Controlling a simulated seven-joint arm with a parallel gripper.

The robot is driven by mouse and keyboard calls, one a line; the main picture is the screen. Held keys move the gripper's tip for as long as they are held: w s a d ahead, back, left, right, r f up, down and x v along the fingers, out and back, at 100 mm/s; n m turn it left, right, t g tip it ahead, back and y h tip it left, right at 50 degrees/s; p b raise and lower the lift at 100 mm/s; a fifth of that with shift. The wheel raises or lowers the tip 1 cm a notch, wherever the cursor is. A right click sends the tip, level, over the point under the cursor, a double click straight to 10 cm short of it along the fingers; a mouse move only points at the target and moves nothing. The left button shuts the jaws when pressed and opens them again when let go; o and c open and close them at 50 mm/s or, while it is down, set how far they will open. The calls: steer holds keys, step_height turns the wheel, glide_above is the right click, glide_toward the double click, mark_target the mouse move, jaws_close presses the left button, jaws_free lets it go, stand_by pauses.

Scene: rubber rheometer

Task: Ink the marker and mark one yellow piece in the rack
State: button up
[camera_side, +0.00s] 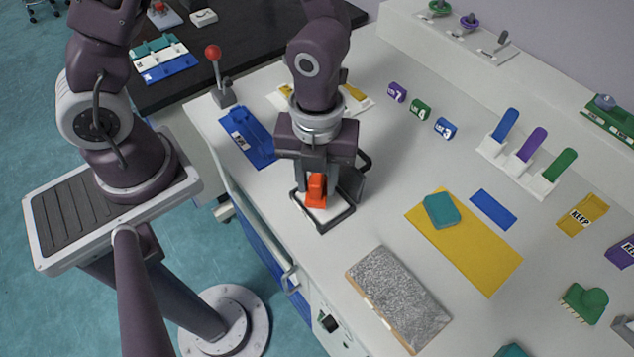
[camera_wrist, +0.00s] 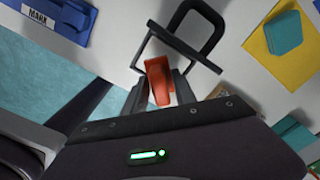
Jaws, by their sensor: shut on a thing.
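My gripper (camera_side: 317,190) is shut on an orange marker (camera_side: 316,187) and points down. The marker also shows between the fingers in the wrist view (camera_wrist: 159,80). It is at a black-rimmed white pad (camera_side: 324,225), with a black loop standing behind. The pad's black frame also shows in the wrist view (camera_wrist: 187,44). I cannot tell whether the marker's lower end touches the pad. Yellow pieces (camera_side: 356,93) lie in a pale rack behind my arm, which hides part of it.
A blue tray labelled MARK (camera_side: 247,136) lies left of the pad. A grey speckled slab (camera_side: 398,297) is in front. A yellow mat (camera_side: 470,250) bears a teal block (camera_side: 441,210). A red-knobbed lever (camera_side: 218,75) stands near the table edge.

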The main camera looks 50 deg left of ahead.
steer(key=shift+r, duration=2.55)
step_height(320, 180, up, 6)
steer(key=shift+f, duration=0.1)
steer(key=w+a+n, duration=0.3)
steer(key=w+a, duration=0.3)
steer(key=w, duration=0.4)
steer(key=w+a+n, duration=0.3)
steer(key=w+a, duration=0.2)
steer(key=w, duration=0.5)
steer(key=w+a+n, duration=0.3)
steer(key=w+a, duration=0.2)
steer(key=a, duration=0.7)
steer(key=f, duration=0.5)
steer(key=shift+w+f, duration=0.15)
steer(key=shift+w, duration=0.05)
steer(key=shift+f, duration=0.1)
